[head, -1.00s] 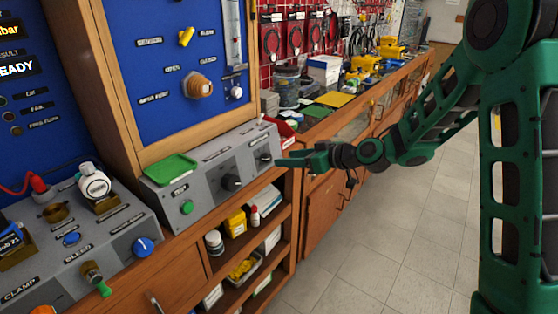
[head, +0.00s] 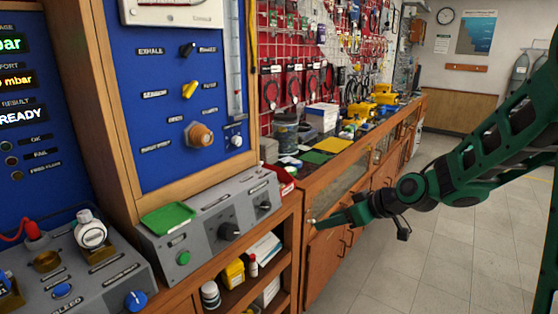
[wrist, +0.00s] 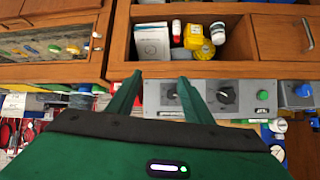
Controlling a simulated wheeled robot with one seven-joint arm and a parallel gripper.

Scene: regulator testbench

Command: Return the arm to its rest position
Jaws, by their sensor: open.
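My green gripper (head: 322,221) is in the right half of the head view, at the end of my green arm, which reaches in from the right edge. It is out over the floor side of the wooden cabinets, in front of the bench and apart from the panel. In the wrist view its two fingers (wrist: 158,92) are spread apart with nothing between them. Beyond the fingers, the wrist view shows the grey console (wrist: 215,97) and an open shelf upside down.
The grey console with a green tray (head: 168,218) stands below the blue panel (head: 165,95). An open shelf (head: 240,295) holds bottles and a yellow box. A long wooden bench (head: 340,165) runs to the back. The tiled floor (head: 440,265) at right is clear.

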